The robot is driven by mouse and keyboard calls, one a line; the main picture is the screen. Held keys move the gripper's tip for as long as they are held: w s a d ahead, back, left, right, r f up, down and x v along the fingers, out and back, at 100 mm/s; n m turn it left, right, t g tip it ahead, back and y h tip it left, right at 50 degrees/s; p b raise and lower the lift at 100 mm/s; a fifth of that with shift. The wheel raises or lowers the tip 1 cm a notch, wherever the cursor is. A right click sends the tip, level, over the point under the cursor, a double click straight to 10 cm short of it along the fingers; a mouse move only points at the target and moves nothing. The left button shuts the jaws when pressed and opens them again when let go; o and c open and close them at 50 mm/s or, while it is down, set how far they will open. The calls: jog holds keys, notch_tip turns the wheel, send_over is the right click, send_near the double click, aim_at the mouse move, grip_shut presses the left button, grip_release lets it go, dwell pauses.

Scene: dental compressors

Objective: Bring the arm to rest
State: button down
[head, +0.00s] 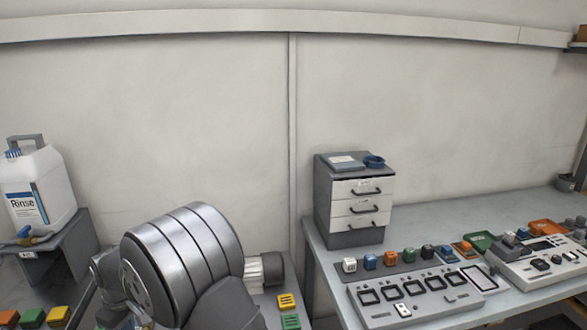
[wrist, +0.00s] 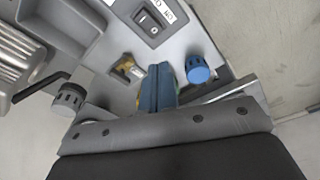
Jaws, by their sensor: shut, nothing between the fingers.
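My gripper (wrist: 158,72) shows in the wrist view, with its two blue-grey fingers together and nothing between them. The fingers point at a light grey machine panel (wrist: 112,48). A blue knob (wrist: 198,70) is just right of the fingertips, and a brass-coloured part (wrist: 130,68) is just left of them. A black rocker switch (wrist: 152,20) is farther along the panel. I cannot tell whether the fingertips touch the panel. I cannot make out my gripper in the head view.
A dark ribbed knob (wrist: 69,97) is left of the gripper. In the head view, a drawer unit (head: 353,200), a control panel (head: 425,292) and several small coloured blocks (head: 390,258) stand on the right bench (head: 440,222). A rinse jug (head: 36,190) stands on a grey stand (head: 75,245) at left.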

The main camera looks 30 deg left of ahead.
jog(key=s+d+r+n+t, duration=0.1)
jog(key=s+d+r+n, duration=0.1)
jog(key=r, duration=0.6)
jog(key=s+d+r+n+t, duration=0.2)
jog(key=s+d+r+n, duration=0.1)
jog(key=r, duration=0.6)
jog(key=shift+s+d+r+y, duration=0.25)
jog(key=shift+s+d+y, duration=0.15)
jog(key=shift+s+d, duration=0.55)
